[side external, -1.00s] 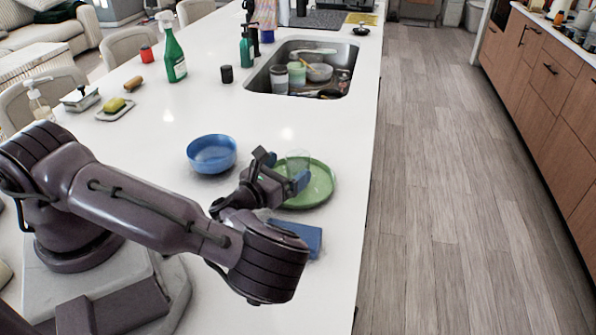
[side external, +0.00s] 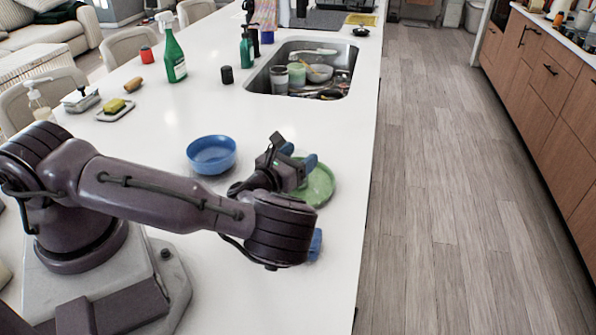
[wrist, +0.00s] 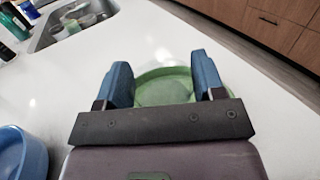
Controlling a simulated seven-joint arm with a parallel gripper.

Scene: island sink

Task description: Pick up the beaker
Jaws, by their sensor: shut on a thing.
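The beaker (wrist: 163,82) is clear and hard to make out; in the wrist view it shows faintly between my two blue fingers, with green seen through it. My gripper (side external: 299,157) is shut on it, and its fingers also show in the wrist view (wrist: 162,80). The gripper is above the green plate (side external: 320,188), which lies on the white counter. In the side view the beaker cannot be told apart behind the fingers. Whether its base is clear of the plate is hard to see, but the gripper stands higher over it.
A blue bowl (side external: 211,155) stands left of the plate. A blue object (side external: 315,243) lies partly hidden behind my arm, near the counter's right edge. The sink (side external: 300,70) with dishes is farther back. The counter between bowl and sink is clear.

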